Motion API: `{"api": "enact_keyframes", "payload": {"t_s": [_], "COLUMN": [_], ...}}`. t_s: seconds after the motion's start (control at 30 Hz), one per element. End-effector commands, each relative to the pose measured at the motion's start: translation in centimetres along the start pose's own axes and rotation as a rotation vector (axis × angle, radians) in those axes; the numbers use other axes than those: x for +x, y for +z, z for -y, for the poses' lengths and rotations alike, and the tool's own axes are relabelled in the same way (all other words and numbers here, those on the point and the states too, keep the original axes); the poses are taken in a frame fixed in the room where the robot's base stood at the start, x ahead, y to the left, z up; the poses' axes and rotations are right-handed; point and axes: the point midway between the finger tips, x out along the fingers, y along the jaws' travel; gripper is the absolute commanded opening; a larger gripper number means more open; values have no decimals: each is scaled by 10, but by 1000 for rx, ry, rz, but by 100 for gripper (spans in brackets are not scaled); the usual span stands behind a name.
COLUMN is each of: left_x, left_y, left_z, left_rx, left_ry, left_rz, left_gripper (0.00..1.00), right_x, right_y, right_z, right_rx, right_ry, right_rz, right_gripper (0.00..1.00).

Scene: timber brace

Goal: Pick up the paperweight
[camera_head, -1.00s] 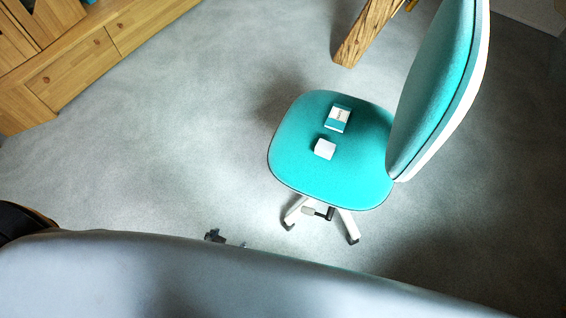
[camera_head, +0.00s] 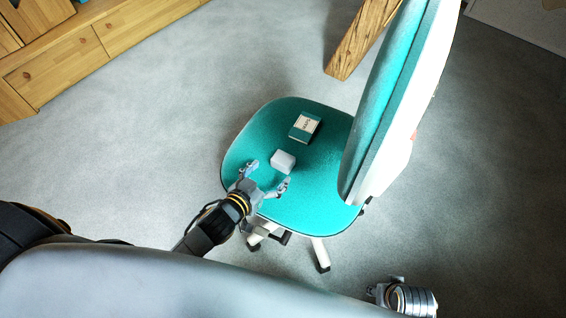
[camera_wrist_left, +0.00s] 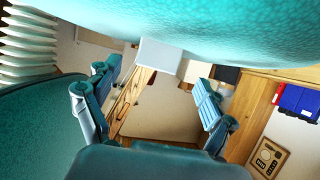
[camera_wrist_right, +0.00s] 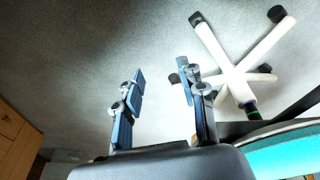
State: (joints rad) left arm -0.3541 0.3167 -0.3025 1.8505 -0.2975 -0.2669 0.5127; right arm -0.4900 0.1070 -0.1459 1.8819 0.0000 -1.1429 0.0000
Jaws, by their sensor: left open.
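The paperweight appears to be the small pale grey block (camera_head: 283,161) on the teal chair seat (camera_head: 310,205). My left gripper (camera_head: 268,174) is open and empty at the seat's near left, with its fingers spread towards the block and the block just beyond the fingertips. In the left wrist view the block (camera_wrist_left: 158,56) shows ahead, between the two fingers (camera_wrist_left: 156,80). My right gripper (camera_head: 384,287) is low at the bottom of the head view, away from the seat. Its fingers stand apart and empty in the right wrist view (camera_wrist_right: 160,82).
A small teal and white box (camera_head: 304,127) lies on the seat beyond the block. The tall chair backrest (camera_head: 385,110) rises to the right. A wooden beam (camera_head: 358,45) stands behind the chair. Wooden cabinets (camera_head: 70,68) are far left. Open grey floor lies left of the chair.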

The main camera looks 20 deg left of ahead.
Motion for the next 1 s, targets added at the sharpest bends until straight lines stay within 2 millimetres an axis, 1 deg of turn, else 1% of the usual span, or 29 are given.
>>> {"api": "enact_keyframes", "payload": {"t_s": [0.03, 0.17, 0.27, 0.4, 0.5, 0.6, 0.8, 0.87, 0.9, 0.97, 1.0], "left_x": [5, 12, 25, 45, 56, 60, 59, 59, 59, 59, 59], "left_y": [0, 1, 1, 1, 1, 0, 0, 0, 0, 0, 0], "left_z": [0, 0, -1, -2, -2, -2, -2, -2, -2, -2, -2], "left_rx": [0, 1, 2, 2, 1, 0, 0, 0, 0, 0, 0], "left_ry": [0, -1, -1, -1, -1, -1, -1, -1, -1, -1, -1], "left_rz": [-1, 0, -1, -1, 0, 0, 1, 1, 1, 1, 1], "left_gripper": [83, 83, 83, 83, 83, 83, 83, 71, 63, 50, 42], "right_x": [-2, -7, -18, -37, -48, -53, -53, -53, -53, -53, -53], "right_y": [-1, -4, -8, -14, -17, -18, -18, -18, -18, -18, -18], "right_z": [0, -1, -1, -2, -3, -3, -3, -3, -3, -3, -3], "right_rx": [0, 1, 2, 4, 4, 5, 5, 5, 5, 5, 5], "right_ry": [0, 1, 2, 4, 5, 5, 5, 5, 5, 5, 5], "right_rz": [-2, -5, -14, -24, -29, -30, -29, -29, -29, -29, -29], "right_gripper": [40, 40, 40, 40, 40, 40, 40, 40, 40, 40, 40]}}
